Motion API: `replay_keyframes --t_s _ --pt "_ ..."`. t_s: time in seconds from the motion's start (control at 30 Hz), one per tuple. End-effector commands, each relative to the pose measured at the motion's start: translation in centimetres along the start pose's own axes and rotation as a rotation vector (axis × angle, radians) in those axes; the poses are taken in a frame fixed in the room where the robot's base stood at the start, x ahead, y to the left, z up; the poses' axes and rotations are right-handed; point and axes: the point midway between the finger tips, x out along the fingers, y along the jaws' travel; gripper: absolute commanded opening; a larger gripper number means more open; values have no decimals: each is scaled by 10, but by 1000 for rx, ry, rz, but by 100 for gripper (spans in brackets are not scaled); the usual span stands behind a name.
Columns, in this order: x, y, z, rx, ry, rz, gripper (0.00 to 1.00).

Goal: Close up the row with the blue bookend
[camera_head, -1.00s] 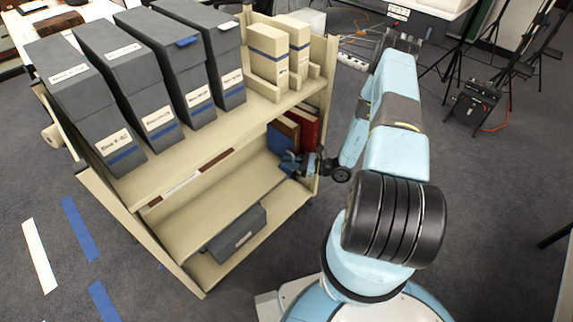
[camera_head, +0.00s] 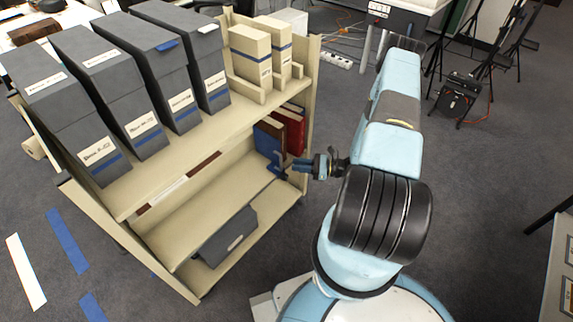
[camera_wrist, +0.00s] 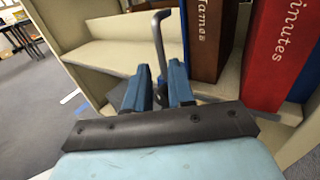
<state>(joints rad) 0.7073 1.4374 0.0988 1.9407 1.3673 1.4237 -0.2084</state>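The blue bookend (camera_head: 279,163) stands upright on the trolley's middle shelf, at the left end of a short row of books. In the wrist view its blue plate edge shows right beside the brown book (camera_wrist: 212,35), with no clear gap. A grey hooked handle (camera_wrist: 157,40) rises in front of it. The brown book also shows in the head view (camera_head: 270,130), and the red book (camera_head: 294,132) stands to its right; it fills the right of the wrist view (camera_wrist: 280,50). My gripper (camera_wrist: 158,78) is open, fingers apart on either side of the handle's line, just outside the shelf.
The cream trolley (camera_head: 308,85) carries several grey archival boxes (camera_head: 165,70) and two cream boxes (camera_head: 250,55) on top. A grey box (camera_head: 228,238) lies on the bottom shelf. The middle shelf left of the bookend is bare. A side post stands close to my gripper.

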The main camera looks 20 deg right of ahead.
Motion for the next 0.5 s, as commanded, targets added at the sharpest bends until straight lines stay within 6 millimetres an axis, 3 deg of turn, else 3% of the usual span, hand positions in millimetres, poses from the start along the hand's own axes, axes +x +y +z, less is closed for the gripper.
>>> replay_keyframes --t_s 0.2,0.5 --pt "-35 0 -1 -2 1 -1 23" --pt "-50 0 0 0 0 1 23"
